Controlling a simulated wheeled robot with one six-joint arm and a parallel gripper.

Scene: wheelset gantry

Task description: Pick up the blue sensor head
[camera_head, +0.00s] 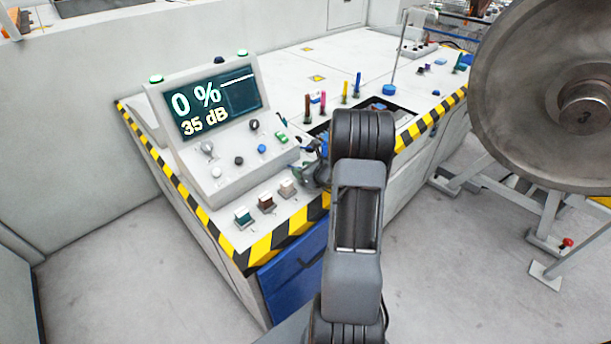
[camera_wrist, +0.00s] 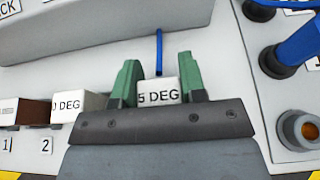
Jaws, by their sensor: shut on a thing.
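My gripper (camera_wrist: 160,82) has two green fingers shut on a small block, the sensor head (camera_wrist: 158,92), in the wrist view. The block's visible face is white and reads "5 DEG", its left edge covered by a finger. A thin blue cable rises behind it; no blue body colour shows. Whether it is clear of its seat cannot be told. In the head view my gripper (camera_head: 316,172) is low over the desk front, mostly behind my arm, and the held block is hidden.
A white "0 DEG" block (camera_wrist: 80,106) and a brown block (camera_wrist: 22,111) stand left of the held one. In the head view, the console (camera_head: 215,120) reads 0 % and 35 dB. A large wheel (camera_head: 520,90) stands right.

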